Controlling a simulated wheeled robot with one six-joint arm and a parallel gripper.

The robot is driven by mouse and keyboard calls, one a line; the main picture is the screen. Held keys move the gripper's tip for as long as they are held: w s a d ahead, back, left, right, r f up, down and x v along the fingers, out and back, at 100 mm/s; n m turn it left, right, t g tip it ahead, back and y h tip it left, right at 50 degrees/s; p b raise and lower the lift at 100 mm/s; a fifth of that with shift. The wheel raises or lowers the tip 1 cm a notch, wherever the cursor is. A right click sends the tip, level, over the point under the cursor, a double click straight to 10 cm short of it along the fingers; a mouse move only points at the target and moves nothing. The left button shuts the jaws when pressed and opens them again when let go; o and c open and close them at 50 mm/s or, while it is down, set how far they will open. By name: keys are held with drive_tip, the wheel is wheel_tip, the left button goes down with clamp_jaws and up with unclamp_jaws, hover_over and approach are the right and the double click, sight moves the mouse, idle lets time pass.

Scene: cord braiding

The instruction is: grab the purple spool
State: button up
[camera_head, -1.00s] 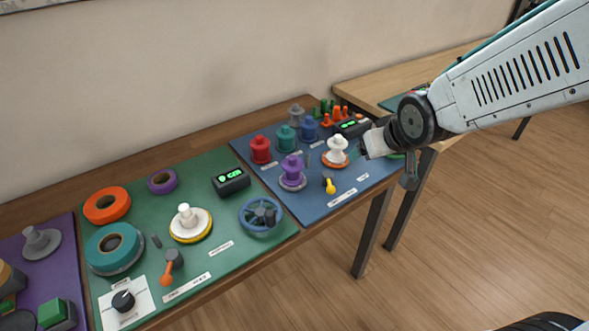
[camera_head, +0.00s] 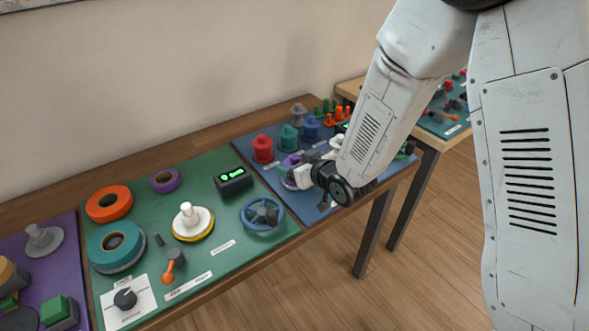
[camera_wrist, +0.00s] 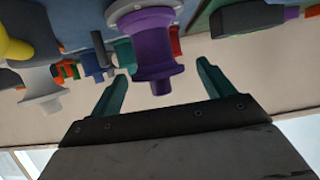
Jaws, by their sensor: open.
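The purple spool (camera_head: 290,161) stands on the blue mat (camera_head: 244,148), partly hidden behind my gripper in the head view. In the wrist view the purple spool (camera_wrist: 153,52) hangs into the picture from the top, between and beyond the two green fingers. My gripper (camera_wrist: 160,85) is open and empty, with one finger on each side of the spool's line. I cannot tell whether either finger touches it. In the head view my gripper (camera_head: 300,176) is at the spool's right side.
Red (camera_head: 262,149), teal (camera_head: 288,138) and blue (camera_head: 311,127) spools stand close behind. A white spool (camera_wrist: 41,90) stands beside the purple one. A green mat holds a blue handwheel (camera_head: 262,214) and a black display box (camera_head: 232,181). Wall runs behind the table.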

sight(291, 161)
drive_tip(key=x, duration=0.3)
drive_tip(key=shift+w+f, duration=0.1)
drive_tip(key=shift+f, duration=0.1)
drive_tip(key=c, duration=1.1)
drive_tip(key=shift+o, duration=0.2)
drive_tip(key=shift+r, duration=0.1)
